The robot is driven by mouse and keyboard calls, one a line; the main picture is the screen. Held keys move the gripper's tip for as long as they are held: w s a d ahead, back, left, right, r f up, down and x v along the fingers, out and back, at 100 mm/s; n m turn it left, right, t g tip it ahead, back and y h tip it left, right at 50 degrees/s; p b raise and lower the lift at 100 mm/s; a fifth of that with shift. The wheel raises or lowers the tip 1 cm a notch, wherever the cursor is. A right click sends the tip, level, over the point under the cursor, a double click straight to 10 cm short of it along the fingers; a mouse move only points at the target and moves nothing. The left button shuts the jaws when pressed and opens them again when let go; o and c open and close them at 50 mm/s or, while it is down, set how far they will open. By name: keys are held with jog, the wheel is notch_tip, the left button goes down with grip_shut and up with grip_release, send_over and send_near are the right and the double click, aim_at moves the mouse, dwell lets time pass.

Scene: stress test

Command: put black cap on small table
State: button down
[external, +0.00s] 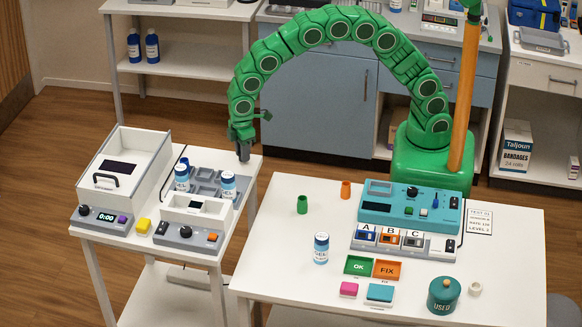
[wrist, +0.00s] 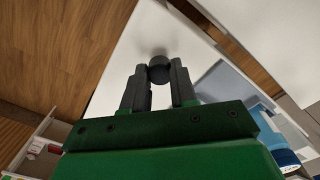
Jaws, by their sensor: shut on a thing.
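My gripper (external: 242,148) points down over the far right corner of the smaller white table (external: 251,166) on the left. In the wrist view my gripper (wrist: 160,80) has its two fingers closed on a round black cap (wrist: 160,69). The cap is between the fingertips, over the bare white tabletop (wrist: 150,25), with a soft shadow close beside it. In the external view the black cap (external: 243,156) shows as a small dark piece under the fingers. I cannot tell whether it touches the tabletop.
A grey tray (external: 206,176) with white bottles (external: 228,186) stands close to my gripper. White machines (external: 125,165) fill much of the smaller table. A larger white table (external: 285,235) on the right holds a teal device (external: 400,208), a bottle and small coloured items.

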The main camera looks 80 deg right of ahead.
jog(key=shift+f, duration=0.6)
jog(key=c, duration=0.9)
grip_release()
jog(key=shift+f, duration=0.15)
notch_tip(320, 180, up, 12)
